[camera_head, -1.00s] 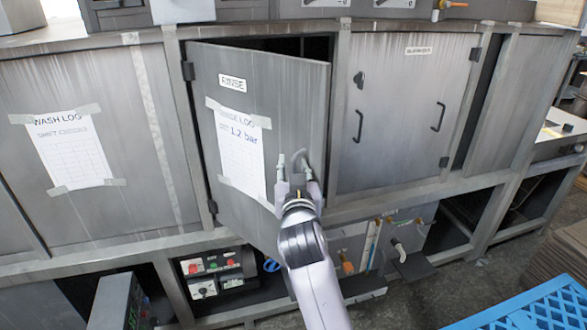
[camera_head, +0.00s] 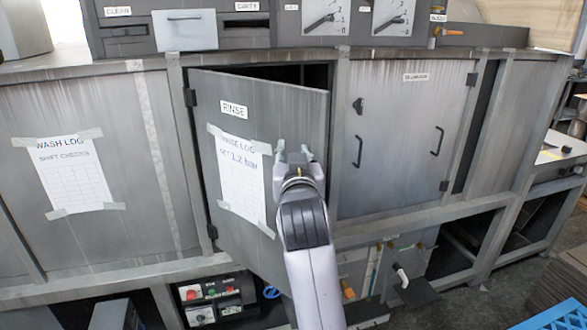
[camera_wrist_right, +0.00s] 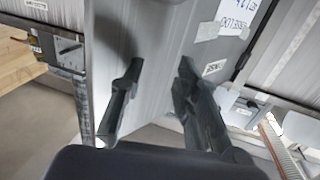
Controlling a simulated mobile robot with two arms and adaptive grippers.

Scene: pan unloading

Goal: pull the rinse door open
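The rinse door (camera_head: 300,110) is a grey panel labelled RINSE with a taped paper log. It is hinged at its left and stands ajar, with a dark gap along its top. My right gripper (camera_head: 293,154) is in front of the door near its free right edge. In the right wrist view its two dark fingers (camera_wrist_right: 160,105) are apart over the grey door face (camera_wrist_right: 160,50). The door's handle is hidden behind the gripper in the head view, and I cannot make it out surely in the wrist view. My left gripper is not in view.
A closed door (camera_head: 395,130) with two black handles is on the right. A wash-log panel (camera_head: 70,150) is on the left. Gauges (camera_head: 393,17) sit above. Below are a control box (camera_head: 215,298) and open shelf bays. A blue crate (camera_head: 550,318) is at the lower right.

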